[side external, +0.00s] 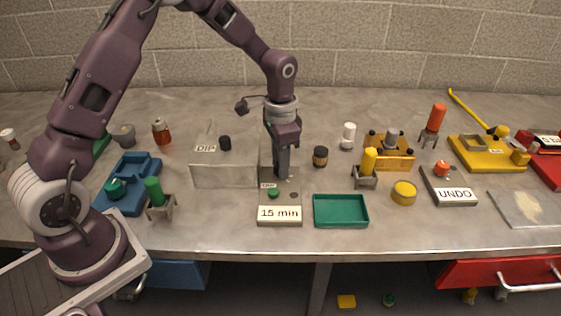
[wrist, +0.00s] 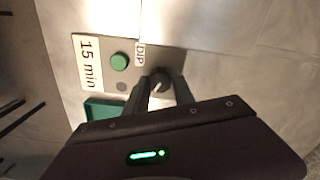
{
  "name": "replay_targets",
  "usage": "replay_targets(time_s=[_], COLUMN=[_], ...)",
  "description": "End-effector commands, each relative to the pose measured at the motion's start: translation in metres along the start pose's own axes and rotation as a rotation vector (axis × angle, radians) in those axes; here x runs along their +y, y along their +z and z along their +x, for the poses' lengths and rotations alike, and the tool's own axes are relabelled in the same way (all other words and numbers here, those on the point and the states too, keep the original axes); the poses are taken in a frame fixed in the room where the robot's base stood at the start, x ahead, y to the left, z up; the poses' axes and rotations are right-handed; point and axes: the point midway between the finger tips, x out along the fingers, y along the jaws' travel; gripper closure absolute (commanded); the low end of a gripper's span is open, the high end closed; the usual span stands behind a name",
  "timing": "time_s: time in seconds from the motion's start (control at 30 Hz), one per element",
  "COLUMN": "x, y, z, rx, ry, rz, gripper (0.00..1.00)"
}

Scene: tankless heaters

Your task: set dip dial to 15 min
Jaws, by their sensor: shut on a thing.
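The dip timer panel (side external: 286,215) is a grey-beige box on the bench with a "15 min" label on its front, a green button (side external: 273,193) and a small "DIP" tag. In the wrist view the panel (wrist: 100,67) shows the label, the green button (wrist: 119,61) and a dark dial (wrist: 159,80) near its back end. My gripper (side external: 282,175) points straight down over the back of the panel. In the wrist view the fingers (wrist: 161,91) are closed on both sides of the dial. The fingers hide the dial in the side view, and its setting cannot be read.
A dark-capped jar (side external: 320,157), a yellow-handled tool (side external: 368,165) and an UNDO panel (side external: 453,190) stand farther right.

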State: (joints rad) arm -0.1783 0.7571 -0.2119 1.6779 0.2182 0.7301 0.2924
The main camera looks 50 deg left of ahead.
Motion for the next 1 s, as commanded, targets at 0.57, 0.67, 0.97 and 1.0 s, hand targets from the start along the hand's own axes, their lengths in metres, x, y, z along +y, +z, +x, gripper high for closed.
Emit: replay_targets(time_s=[0.57, 0.67, 0.97, 1.0], x=[-0.0003, -0.0003, -0.0005, -0.0005], y=[-0.0013, -0.0012, -0.0012, -0.0011], z=[-0.0014, -0.0013, -0.0013, -0.0013], rx=[0.004, 0.004, 0.004, 0.004], ry=[-0.002, -0.002, -0.003, -0.003], rz=[0.329, 0.349, 0.37, 0.37], gripper=[1.0, 1.0, 1.0, 1.0])
